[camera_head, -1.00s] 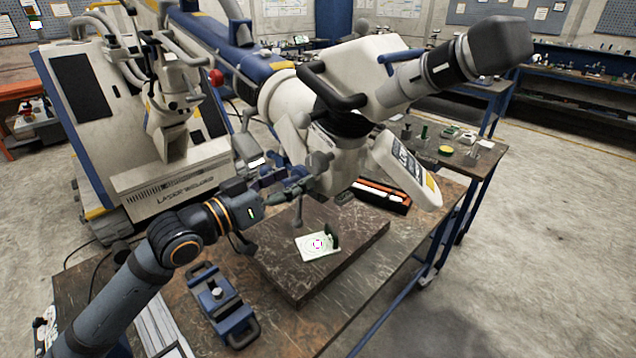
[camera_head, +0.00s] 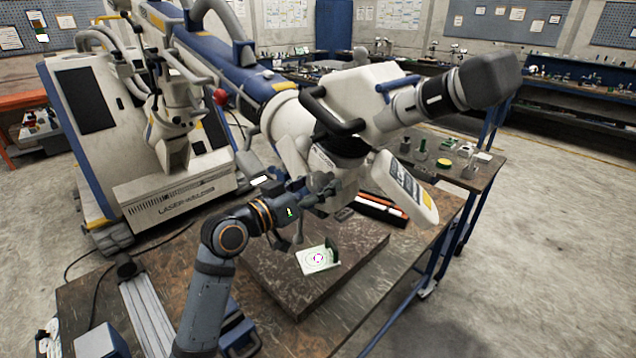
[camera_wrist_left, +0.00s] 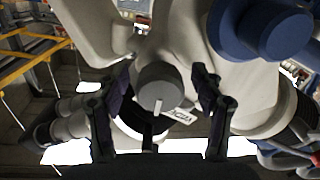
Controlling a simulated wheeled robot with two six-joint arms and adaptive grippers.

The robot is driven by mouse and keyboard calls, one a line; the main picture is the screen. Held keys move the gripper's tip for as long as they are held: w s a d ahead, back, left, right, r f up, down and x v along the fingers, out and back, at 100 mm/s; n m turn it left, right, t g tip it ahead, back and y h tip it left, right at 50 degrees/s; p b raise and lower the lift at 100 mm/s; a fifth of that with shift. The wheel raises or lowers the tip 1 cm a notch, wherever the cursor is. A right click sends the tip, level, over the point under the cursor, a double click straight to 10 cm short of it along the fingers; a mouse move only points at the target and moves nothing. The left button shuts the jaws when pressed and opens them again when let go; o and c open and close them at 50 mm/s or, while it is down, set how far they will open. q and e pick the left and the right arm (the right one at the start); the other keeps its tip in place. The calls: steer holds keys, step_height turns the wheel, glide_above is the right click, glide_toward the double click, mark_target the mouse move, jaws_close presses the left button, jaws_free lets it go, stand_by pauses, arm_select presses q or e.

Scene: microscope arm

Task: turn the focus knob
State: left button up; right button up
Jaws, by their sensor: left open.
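The focus knob is a grey round knob with a white pointer mark, seen end-on in the left wrist view (camera_wrist_left: 160,88). In the head view it (camera_head: 320,181) is on the side of the white microscope head (camera_head: 360,105), partly covered by my gripper. My left gripper (camera_head: 303,190) is at the knob. In the left wrist view, its open dark fingers stand left and right of the knob with gaps visible on both sides. How deep the knob sits between them is hard to tell. My right gripper is not in view.
A dark stone slab (camera_head: 350,270) with a white target card (camera_head: 318,259) lies below the microscope. An orange-edged tray (camera_head: 382,208) is behind it. A blue-grey handled block is partly hidden behind my forearm. A white laser welder unit (camera_head: 180,185) stands at the left.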

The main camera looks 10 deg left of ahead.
arm_select(q)
steer(key=c, duration=1.1)
steer(key=shift+f+m+b, duration=0.2)
steer(key=shift+m+b, duration=0.5)
steer(key=shift+b, duration=0.35)
steer(key=shift+c, duration=0.2)
steer(key=shift+a+m+b, duration=0.1)
steer(key=shift+m+b, duration=1)
steer(key=shift+b, duration=0.05)
steer(key=shift+r+m+b, duration=0.15)
steer(key=shift+m+b, duration=1.2)
steer(key=shift+m, duration=0.35)
steer(key=o, duration=1.1)
steer(key=shift+o, duration=0.2)
